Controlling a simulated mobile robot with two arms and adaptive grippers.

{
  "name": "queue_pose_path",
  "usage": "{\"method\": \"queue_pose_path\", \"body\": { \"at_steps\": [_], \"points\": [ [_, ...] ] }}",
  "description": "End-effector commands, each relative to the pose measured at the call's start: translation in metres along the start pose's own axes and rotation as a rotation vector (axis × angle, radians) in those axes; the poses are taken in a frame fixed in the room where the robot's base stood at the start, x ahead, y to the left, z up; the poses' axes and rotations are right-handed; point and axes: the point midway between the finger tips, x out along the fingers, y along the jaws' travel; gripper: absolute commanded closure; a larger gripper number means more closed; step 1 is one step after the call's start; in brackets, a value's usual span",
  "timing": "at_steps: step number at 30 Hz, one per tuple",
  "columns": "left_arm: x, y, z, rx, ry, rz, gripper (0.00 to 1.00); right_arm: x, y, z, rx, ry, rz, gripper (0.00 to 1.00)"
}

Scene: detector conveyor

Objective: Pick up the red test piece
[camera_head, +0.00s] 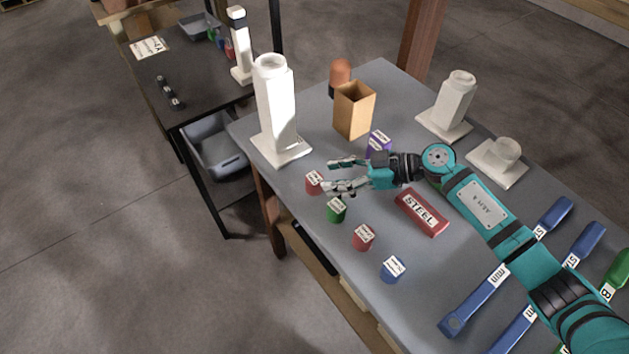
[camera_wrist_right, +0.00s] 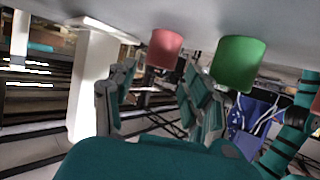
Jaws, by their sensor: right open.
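A small red cylinder (camera_head: 313,184) with a white label stands on the grey table, just beyond my right gripper's fingertips. It also shows in the right wrist view (camera_wrist_right: 164,48), lined up with the gap between the fingers. My right gripper (camera_head: 337,174) is open and empty, low over the table and pointing left; its fingers also show in the wrist view (camera_wrist_right: 158,80). A second red cylinder (camera_head: 362,238) stands nearer the front edge. A red block labelled STEEL (camera_head: 421,213) lies beside my right forearm. My left gripper is not in view.
A green cylinder (camera_head: 336,209) stands close to the lower finger; it also shows in the wrist view (camera_wrist_right: 238,63). A tall white post (camera_head: 275,105) stands beyond the fingertips. A purple piece (camera_head: 379,142), open box (camera_head: 354,110) and blue cylinder (camera_head: 392,269) stand around.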

Motion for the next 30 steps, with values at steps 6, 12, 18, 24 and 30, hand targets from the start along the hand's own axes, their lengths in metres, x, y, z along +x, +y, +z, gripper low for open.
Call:
{"method": "queue_pose_path", "body": {
  "at_steps": [6,12,18,24,30],
  "points": [
    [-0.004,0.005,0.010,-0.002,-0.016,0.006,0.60,0.035,-0.001,-0.001,0.000,0.002,-0.002,0.49],
    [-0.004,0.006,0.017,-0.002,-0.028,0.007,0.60,0.043,0.000,0.000,-0.001,0.000,-0.001,0.49],
    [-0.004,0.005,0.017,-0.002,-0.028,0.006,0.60,0.043,0.000,0.000,-0.001,0.000,-0.001,0.57],
    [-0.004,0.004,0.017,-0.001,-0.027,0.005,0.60,0.043,0.000,0.000,-0.001,0.000,-0.001,0.83],
    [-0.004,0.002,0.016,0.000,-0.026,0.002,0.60,0.043,0.000,-0.001,-0.001,0.001,0.000,0.95]
  ]
}}
